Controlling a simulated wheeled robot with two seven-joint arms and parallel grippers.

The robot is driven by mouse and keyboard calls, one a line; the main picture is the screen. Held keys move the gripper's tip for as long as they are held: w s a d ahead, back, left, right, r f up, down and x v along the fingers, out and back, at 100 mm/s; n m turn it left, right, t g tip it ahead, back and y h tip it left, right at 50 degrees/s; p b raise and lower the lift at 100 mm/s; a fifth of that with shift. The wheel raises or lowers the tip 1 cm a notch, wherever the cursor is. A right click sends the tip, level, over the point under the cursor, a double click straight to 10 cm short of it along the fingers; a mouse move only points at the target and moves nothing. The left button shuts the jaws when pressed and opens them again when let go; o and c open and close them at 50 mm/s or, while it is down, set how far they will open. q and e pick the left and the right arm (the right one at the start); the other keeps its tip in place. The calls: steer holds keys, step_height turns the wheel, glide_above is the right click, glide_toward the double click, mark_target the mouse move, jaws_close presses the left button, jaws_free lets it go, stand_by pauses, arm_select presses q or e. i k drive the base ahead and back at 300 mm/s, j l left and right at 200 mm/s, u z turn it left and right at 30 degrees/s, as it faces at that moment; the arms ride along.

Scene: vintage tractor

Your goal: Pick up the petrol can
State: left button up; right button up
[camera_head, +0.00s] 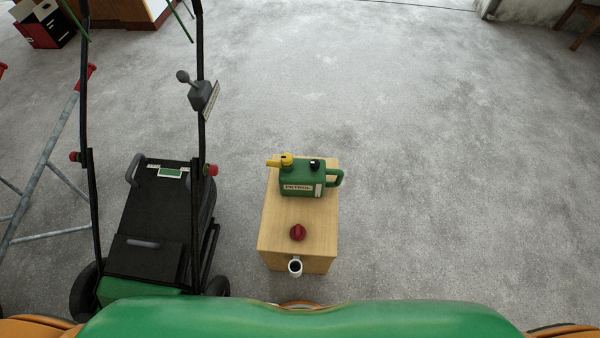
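The petrol can (302,181) is green, with a white label reading "PETROL". It stands upright on top of a light wooden box (285,252), toward its far end. A yellow spout (281,160) is on its top left and a black cap (315,164) on its top right. Its green handle (336,178) points right, reaching slightly past the box's right edge. Neither of my grippers is in view, so their state does not show. Nothing is touching the can except the box under it.
A small red knob-like object (298,232) lies on the box in front of the can. A white cup-like thing (295,267) with a dark inside is at the box's near edge. A black mower (150,220) with tall handles stands left. The concrete floor (450,170) is clear right.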

mark_target(298, 179)
steer(key=u, duration=1.7)
steer(key=k+l+u, duration=0.15)
steer(key=u, duration=0.2)
steer(key=k+l+u, duration=0.1)
steer(key=u, duration=0.25)
steer(key=k+l, duration=0.15)
steer(key=k, duration=0.3)
steer(key=k+l, duration=0.15)
steer(key=k, duration=0.3)
